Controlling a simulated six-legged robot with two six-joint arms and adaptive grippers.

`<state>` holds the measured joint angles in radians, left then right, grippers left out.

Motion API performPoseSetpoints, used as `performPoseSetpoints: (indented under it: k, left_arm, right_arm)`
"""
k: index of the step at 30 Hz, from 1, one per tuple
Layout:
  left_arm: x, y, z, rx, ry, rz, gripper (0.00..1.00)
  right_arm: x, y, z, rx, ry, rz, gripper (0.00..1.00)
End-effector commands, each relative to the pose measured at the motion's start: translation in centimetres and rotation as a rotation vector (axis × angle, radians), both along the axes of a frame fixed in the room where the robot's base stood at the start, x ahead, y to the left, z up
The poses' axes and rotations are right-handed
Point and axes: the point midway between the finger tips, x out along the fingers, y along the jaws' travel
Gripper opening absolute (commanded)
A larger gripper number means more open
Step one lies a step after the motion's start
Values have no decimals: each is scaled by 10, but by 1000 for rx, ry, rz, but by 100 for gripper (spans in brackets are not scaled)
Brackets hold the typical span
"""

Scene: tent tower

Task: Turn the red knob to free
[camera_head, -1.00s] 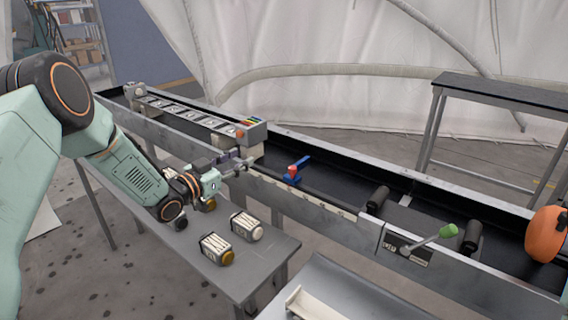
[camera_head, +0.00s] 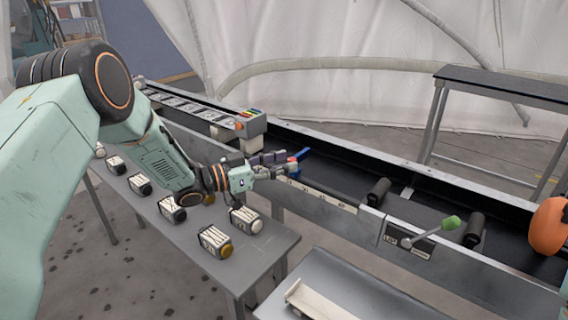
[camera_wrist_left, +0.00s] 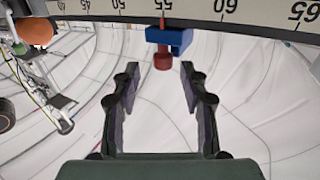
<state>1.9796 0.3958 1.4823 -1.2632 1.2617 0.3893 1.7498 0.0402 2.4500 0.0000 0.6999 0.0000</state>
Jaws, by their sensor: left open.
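The red knob (camera_head: 292,160) sits with a blue clamp piece (camera_head: 304,153) on the rail of the long black trough; the left gripper partly hides it in the head view. In the left wrist view the red knob (camera_wrist_left: 163,60) hangs below the blue piece (camera_wrist_left: 176,39), under a numbered scale with a red pointer near 55. My left gripper (camera_head: 284,168) is open and empty. In the left wrist view its fingertips (camera_wrist_left: 160,72) stand apart on either side of the knob, which is at the tip end of the gap. No contact shows. My right gripper is not in view.
A scale strip (camera_wrist_left: 200,12) crosses the top of the wrist view. A green-tipped lever (camera_head: 450,223), black rollers (camera_head: 378,192) and an orange round thing (camera_head: 548,226) are to the right. Several labelled blocks (camera_head: 214,241) stand on the grey bench (camera_head: 262,258) below the arm.

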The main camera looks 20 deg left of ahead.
Motion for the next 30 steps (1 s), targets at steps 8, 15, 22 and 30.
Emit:
performPoseSetpoints:
  k: [8,15,22,30]
  left_arm:
    - [9,-7,0,0,0,1,44]
    - [8,-6,0,0,0,1,35]
    - [8,-6,0,0,0,1,16]
    - [8,-6,0,0,-1,1,0]
  right_arm:
    - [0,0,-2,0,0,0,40]
    - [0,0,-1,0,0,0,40]
    - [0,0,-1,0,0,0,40]
    - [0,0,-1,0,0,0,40]
